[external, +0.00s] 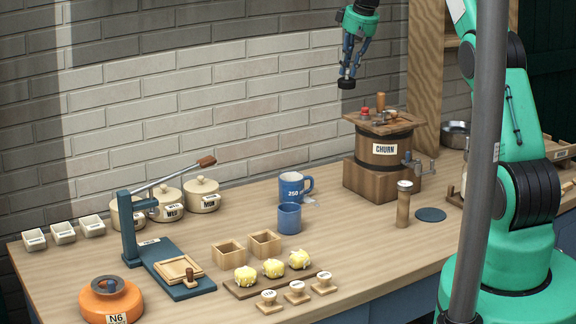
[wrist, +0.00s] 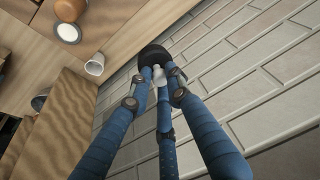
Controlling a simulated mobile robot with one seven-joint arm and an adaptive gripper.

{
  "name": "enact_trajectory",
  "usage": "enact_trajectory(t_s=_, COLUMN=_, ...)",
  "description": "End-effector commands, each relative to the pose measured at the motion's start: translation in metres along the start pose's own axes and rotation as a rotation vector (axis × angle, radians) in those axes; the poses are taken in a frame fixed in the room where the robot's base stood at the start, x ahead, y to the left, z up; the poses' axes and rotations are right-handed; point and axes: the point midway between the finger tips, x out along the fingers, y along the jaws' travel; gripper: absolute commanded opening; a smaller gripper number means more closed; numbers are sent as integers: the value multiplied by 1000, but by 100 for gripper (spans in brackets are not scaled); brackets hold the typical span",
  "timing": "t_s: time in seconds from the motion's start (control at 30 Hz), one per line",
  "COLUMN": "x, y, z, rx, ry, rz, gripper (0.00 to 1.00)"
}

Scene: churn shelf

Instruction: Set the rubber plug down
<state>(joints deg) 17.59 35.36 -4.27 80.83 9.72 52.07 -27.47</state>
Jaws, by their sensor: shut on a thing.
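My gripper (external: 350,72) is raised in front of the brick wall, above and left of the churn. It is shut on the rubber plug (external: 346,84), a small black disc-shaped piece at its fingertips. The plug hangs in the air, clear of the worktop (external: 340,253). In the wrist view the blue fingers of my gripper (wrist: 158,76) close around the dark plug (wrist: 153,55), with the wall behind it. Part of the plug is hidden by the fingers.
The wooden churn (external: 378,150) has a red knob and an upright handle on top. A wooden cylinder with a pale cap (external: 403,206) and a dark blue round mat (external: 430,214) are in front. Blue mugs (external: 291,190) stand left. Some bare worktop lies between the mugs and churn.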

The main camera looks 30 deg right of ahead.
Motion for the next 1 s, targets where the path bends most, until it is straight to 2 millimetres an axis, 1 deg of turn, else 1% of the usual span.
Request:
enact_trajectory(t_s=0.03, x=-2, y=23, z=10, rx=13, ry=2, rz=4, gripper=0)
enact_trajectory(t_s=0.2, x=-13, y=85, z=41, rx=38, ry=3, rz=12, gripper=0)
enact_trajectory(t_s=0.3, x=-20, y=119, z=60, rx=53, ry=3, rz=15, gripper=0)
enact_trajectory(t_s=0.4, x=-26, y=147, z=78, rx=65, ry=4, rz=18, gripper=0)
enact_trajectory(t_s=0.5, x=-32, y=169, z=92, rx=73, ry=4, rz=21, gripper=0)
enact_trajectory(t_s=0.6, x=-38, y=187, z=105, rx=80, ry=4, rz=23, gripper=0)
enact_trajectory(t_s=0.77, x=-44, y=210, z=122, rx=92, ry=6, rz=27, gripper=0)
enact_trajectory(t_s=0.8, x=-40, y=212, z=126, rx=92, ry=4, rz=24, gripper=0)
enact_trajectory(t_s=0.93, x=-14, y=210, z=133, rx=91, ry=2, rz=22, gripper=0)
enact_trajectory(t_s=1.0, x=2, y=210, z=139, rx=91, ry=2, rz=22, gripper=0)
